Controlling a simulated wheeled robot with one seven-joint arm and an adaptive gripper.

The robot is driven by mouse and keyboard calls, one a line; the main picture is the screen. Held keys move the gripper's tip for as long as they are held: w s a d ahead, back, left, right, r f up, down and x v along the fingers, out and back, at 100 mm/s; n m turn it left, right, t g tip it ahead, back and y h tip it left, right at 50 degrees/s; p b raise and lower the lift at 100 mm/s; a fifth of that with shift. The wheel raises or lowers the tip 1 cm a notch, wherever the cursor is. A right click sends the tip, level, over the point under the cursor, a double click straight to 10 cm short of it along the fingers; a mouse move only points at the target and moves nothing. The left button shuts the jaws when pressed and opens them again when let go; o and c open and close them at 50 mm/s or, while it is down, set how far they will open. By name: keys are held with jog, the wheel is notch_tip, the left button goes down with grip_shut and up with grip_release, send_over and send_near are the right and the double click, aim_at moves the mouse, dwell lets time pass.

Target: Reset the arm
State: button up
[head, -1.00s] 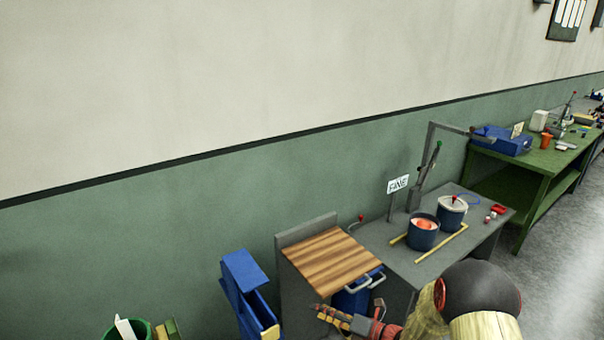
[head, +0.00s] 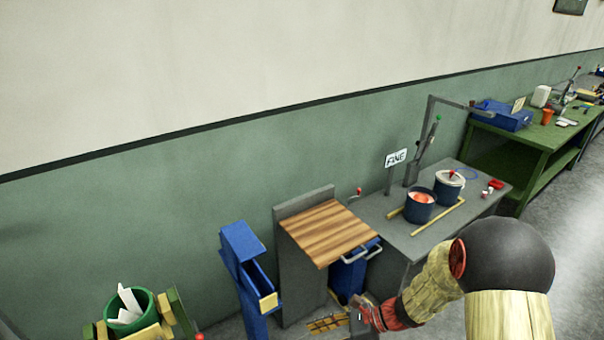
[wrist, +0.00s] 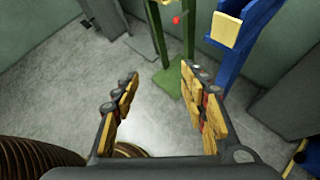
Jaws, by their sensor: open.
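My arm (head: 505,260), with a dark round joint and a tan sleeve, enters the head view at the lower right. It bends down to the left. My gripper's end (head: 365,318) shows only partly at the bottom of that view. In the wrist view my gripper (wrist: 158,82) has its two yellow-padded fingers wide apart.
A wood-topped cabinet (head: 327,232) stands beside a grey bench (head: 440,225) with two blue pots. A blue bin (head: 246,275) and a green bucket (head: 143,300) are at the left. The wrist view shows a green stand (wrist: 188,40) and open floor (wrist: 75,75).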

jog(key=s+d+r+n+g+h, duration=0.1)
jog(key=s+d+r+n+h, duration=0.7)
jog(key=s+d+r+n, duration=0.6)
jog(key=s+r+n+t+h, duration=0.3)
jog(key=r+n+t, duration=0.3)
jog(key=r, duration=0.8)
jog(key=shift+s+d+n, duration=0.15)
jog(key=shift+d+n, duration=0.15)
jog(key=shift+d, duration=0.15)
